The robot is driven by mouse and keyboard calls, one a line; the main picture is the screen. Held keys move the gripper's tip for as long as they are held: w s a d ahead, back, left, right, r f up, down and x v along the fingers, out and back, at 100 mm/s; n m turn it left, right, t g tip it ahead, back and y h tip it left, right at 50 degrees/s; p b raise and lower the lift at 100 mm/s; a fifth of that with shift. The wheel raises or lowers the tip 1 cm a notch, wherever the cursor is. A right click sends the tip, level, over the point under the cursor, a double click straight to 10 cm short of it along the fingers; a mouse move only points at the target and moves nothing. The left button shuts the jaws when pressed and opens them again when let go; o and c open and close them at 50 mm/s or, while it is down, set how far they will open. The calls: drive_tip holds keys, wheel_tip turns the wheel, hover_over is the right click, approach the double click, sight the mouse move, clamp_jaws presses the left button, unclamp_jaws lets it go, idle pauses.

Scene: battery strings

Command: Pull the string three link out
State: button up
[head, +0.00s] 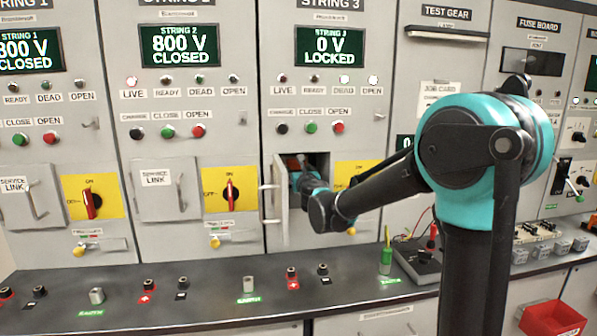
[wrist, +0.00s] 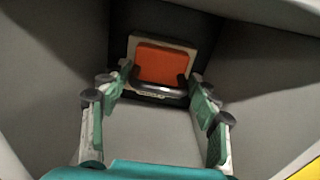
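The string three link (wrist: 162,64) is an orange block on a pale plate at the back of its compartment in the wrist view. A dark curved handle (wrist: 160,90) runs across its lower front. My gripper (wrist: 160,80) is inside the compartment, its green-and-grey fingers spread to the left and right of the handle. The fingertips are close to the handle's ends; I cannot tell whether they touch. In the head view my arm reaches into the open compartment under String 3, and the gripper (head: 308,182) is mostly hidden. The String 3 display (head: 329,46) reads 0 V LOCKED.
The compartment's door (head: 280,205) stands open on the left of the opening. The compartment walls surround my gripper closely. A yellow switch plate (head: 357,172) is to the right, partly behind my arm. Below, a dark counter (head: 210,292) carries terminals and a green tool (head: 386,258).

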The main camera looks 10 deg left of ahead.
clamp_jaws()
drive_tip(key=shift+v, duration=2.7)
drive_tip(key=shift+f, duration=0.1)
drive_tip(key=shift+o, duration=2)
unclamp_jaws()
drive_tip(key=shift+s, duration=0.1)
drive_tip(key=v, duration=1.2)
